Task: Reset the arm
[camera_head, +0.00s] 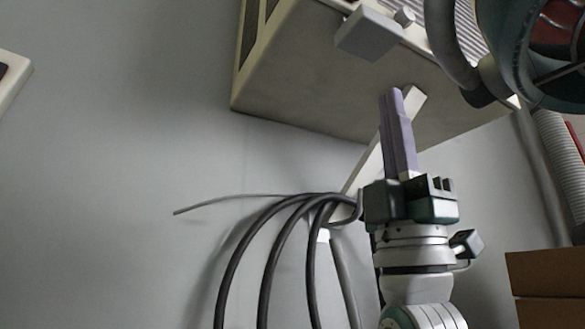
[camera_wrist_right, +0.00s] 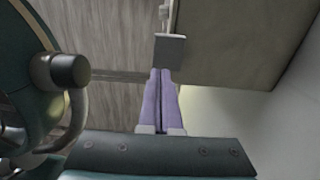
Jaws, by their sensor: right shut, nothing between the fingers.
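My right gripper (camera_head: 392,94) points up in the head view, with its two long purple fingers pressed together and nothing between them. It also shows in the right wrist view (camera_wrist_right: 160,72), again with the fingers side by side. A small grey block (camera_head: 368,34) sits on the edge of the large beige cabinet (camera_head: 300,75), just beyond the fingertips in the picture. The block also shows in the wrist view (camera_wrist_right: 170,50), lined up with the fingertips. I cannot tell whether they touch. My left gripper is not in view.
A dark green round machine (camera_head: 505,50) with a thick curved pipe is at the upper right. Several dark cables (camera_head: 270,250) arch left of my right wrist. Brown boxes (camera_head: 548,275) stand at lower right. Bare grey wall (camera_head: 120,150) fills the left.

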